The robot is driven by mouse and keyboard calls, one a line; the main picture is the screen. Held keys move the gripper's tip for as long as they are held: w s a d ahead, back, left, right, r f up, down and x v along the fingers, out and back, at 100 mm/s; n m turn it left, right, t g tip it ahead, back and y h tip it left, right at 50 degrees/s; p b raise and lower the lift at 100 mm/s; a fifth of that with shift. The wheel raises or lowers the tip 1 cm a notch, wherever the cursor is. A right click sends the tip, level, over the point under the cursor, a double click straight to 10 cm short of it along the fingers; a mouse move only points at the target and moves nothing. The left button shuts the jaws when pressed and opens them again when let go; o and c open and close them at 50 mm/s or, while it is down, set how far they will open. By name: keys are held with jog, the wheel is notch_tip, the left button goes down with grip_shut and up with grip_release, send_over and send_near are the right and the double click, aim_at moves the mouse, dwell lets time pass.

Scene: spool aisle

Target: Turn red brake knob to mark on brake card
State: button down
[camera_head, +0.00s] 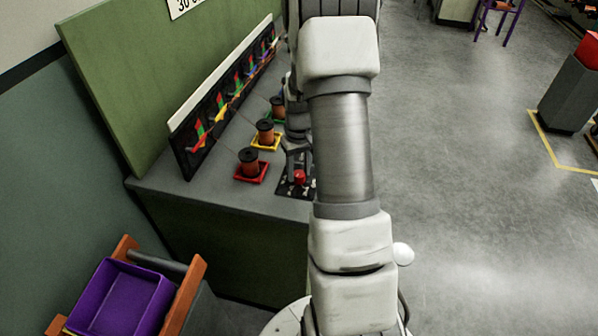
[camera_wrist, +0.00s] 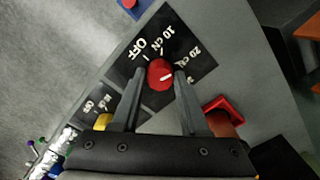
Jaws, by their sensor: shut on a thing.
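The red brake knob (camera_wrist: 160,74) sits on a black dial plate (camera_wrist: 190,45) with white lettering reading OFF, 10 CN and 20 CN. A short white line on the knob points right in the wrist view, toward the 20 CN side. My gripper (camera_wrist: 161,76) is shut on the knob, one finger on each side. In the head view the knob (camera_head: 299,177) shows below my gripper, and my arm hides part of the plate.
Spools stand in red (camera_head: 251,179) and yellow (camera_head: 266,143) trays on the grey bench beside the plate. A black rack (camera_head: 220,103) with coloured marks runs along the board. A purple bin (camera_head: 120,294) stands at lower left. Open floor lies to the right.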

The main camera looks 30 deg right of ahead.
aim_at(299, 174)
jog(key=m, duration=0.6)
jog(key=shift+m, duration=0.3)
jog(key=m, duration=0.5)
jog(key=shift+m, duration=0.4)
jog(key=shift+c, duration=2.1)
grip_release()
jog(key=shift+r, duration=0.1)
notch_tip(299, 174, up, 17)
jog(key=p, duration=0.1)
jog(key=shift+r+p, duration=0.15)
jog(key=shift+p, duration=0.25)
